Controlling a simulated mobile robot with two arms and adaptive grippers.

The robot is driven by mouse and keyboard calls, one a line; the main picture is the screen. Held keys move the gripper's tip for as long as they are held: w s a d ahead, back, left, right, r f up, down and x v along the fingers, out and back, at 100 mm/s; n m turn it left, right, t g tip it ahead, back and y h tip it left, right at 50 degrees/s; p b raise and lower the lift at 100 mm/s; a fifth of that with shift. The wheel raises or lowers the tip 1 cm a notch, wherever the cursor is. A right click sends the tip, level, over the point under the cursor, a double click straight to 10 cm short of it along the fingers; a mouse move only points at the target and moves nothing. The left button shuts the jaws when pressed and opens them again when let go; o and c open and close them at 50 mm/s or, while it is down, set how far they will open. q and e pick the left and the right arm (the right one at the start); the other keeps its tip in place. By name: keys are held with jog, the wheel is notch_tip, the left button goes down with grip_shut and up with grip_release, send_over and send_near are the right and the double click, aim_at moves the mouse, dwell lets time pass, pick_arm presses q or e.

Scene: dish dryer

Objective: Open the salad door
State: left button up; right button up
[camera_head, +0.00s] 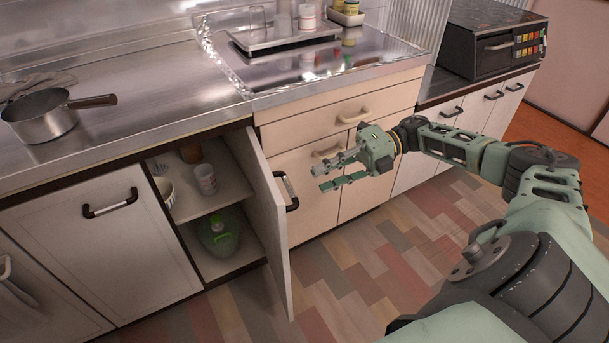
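A cabinet door (264,228) below the steel counter stands swung open toward me. Its black handle (290,190) is on the right-facing side. Inside the cabinet are a bowl (166,190), a white cup (205,180) and a green bottle (218,236) on two levels. My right gripper (333,175) is open and empty, just right of the open door's handle and apart from it, in front of the light wood drawers. No door in view carries a readable salad label. My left gripper is not in view.
A closed white door (98,235) with a black handle is left of the open cabinet. A pot (42,117) sits on the counter, and a tray (285,34) with containers is by the sink. The tiled floor in front is clear.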

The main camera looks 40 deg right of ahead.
jog(key=v, duration=0.2)
jog(key=shift+s+d+r, duration=0.1)
jog(key=shift+d, duration=0.2)
dwell(0.4)
